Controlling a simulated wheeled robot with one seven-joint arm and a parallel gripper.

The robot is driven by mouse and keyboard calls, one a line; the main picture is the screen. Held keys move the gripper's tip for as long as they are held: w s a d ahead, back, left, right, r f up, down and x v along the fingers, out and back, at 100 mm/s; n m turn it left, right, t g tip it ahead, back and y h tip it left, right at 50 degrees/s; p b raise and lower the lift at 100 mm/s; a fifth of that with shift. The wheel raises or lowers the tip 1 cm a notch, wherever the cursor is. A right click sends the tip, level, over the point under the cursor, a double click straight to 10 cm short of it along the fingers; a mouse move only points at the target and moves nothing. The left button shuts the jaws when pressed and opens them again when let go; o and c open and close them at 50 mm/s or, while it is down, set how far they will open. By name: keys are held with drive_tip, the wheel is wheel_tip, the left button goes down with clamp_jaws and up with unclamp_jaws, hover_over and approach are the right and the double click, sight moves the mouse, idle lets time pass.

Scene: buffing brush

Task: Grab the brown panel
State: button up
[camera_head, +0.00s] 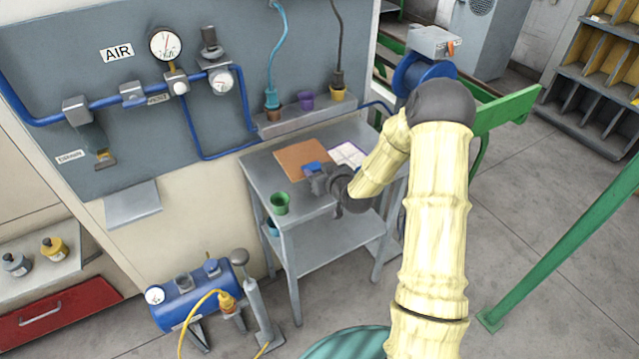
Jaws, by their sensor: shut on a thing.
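The brown panel (293,158) is a flat, thin rectangle over the top of the grey metal table (253,163). I cannot tell whether it lies flat on the top or is slightly raised. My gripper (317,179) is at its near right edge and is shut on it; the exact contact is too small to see. A small blue piece (312,168) shows right at the fingertips, over the panel's edge. I cannot tell whether it is part of the panel or a separate thing.
White paper (347,154) lies right of the panel. A ledge with a purple pot (306,100) and hoses runs behind. A blue tank (192,298) stands on the floor at left.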

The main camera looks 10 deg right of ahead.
drive_tip(key=shift+r, duration=0.85)
drive_tip(key=shift+r, duration=0.1)
